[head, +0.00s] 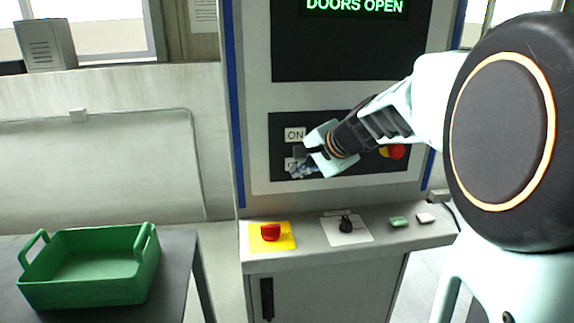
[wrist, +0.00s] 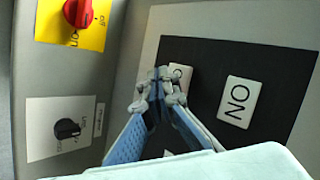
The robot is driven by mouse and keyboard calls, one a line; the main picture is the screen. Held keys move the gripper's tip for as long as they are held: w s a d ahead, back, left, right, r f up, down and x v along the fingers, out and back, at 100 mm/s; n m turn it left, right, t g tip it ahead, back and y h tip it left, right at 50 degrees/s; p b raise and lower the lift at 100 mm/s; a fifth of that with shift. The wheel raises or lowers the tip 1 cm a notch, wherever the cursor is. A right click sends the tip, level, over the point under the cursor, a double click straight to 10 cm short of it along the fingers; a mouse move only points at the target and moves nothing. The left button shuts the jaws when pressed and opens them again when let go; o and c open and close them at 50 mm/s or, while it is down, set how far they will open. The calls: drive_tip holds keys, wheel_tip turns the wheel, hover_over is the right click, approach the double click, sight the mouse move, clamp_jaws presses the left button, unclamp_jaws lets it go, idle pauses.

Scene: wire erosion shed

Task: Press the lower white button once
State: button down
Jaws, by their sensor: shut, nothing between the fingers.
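The lower white button (head: 289,162) is on the black panel of the machine's upright front, directly below the white ON button (head: 294,134). My gripper (head: 299,171) is shut and empty, with its fingertips in front of the lower button and covering much of it. In the wrist view, the lower button (wrist: 181,74) shows partly behind the shut fingertips of my gripper (wrist: 157,88), with a letter O visible. The ON button (wrist: 237,101) is uncovered there. I cannot tell whether the fingertips touch the lower button.
A red and yellow knob (head: 398,152) is right of my gripper on the panel. The ledge below carries a red switch (head: 271,232) on yellow, a black knob (head: 346,225), and small green and white blocks. The display (head: 354,6) reads DOORS OPEN. A green crate (head: 85,294) stands at left.

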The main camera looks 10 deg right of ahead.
drive_tip(key=shift+w, duration=0.1)
drive_tip(key=shift+w, duration=0.35)
drive_tip(key=shift+w, duration=0.4)
idle(0.8)
drive_tip(key=shift+s, duration=0.15)
drive_tip(key=shift+s+b, duration=0.4)
drive_tip(key=shift+s, duration=0.3)
drive_tip(key=s+b, duration=0.2)
drive_tip(key=s, duration=0.3)
idle(0.3)
idle(0.5)
